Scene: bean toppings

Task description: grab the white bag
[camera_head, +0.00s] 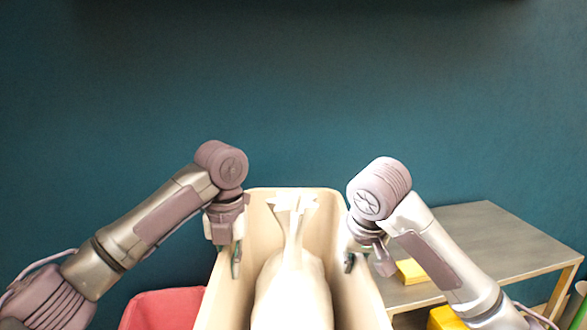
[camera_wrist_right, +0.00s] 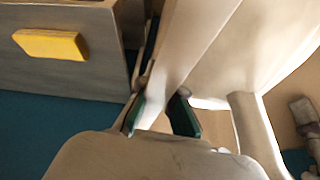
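The white bag (camera_head: 293,285) lies in a tall cream bin (camera_head: 262,215), its gathered neck (camera_head: 295,215) pointing to the far end. In the right wrist view the bag's body (camera_wrist_right: 240,45) fills the upper right. My left gripper (camera_head: 236,258) is at the bin's left wall, left of the bag and apart from it; its finger spacing is unclear. My right gripper (camera_head: 352,260) is at the right wall, apart from the bag. In the right wrist view its two green fingertips (camera_wrist_right: 160,115) are spread, with a pale strip, apparently the bin wall, between them.
A grey table (camera_head: 490,235) with a yellow block (camera_head: 411,271) stands right of the bin, close to my right arm. A red chair-like object (camera_head: 163,307) is at the lower left. Another yellow object (camera_head: 440,318) is at the lower right. A teal wall rises behind.

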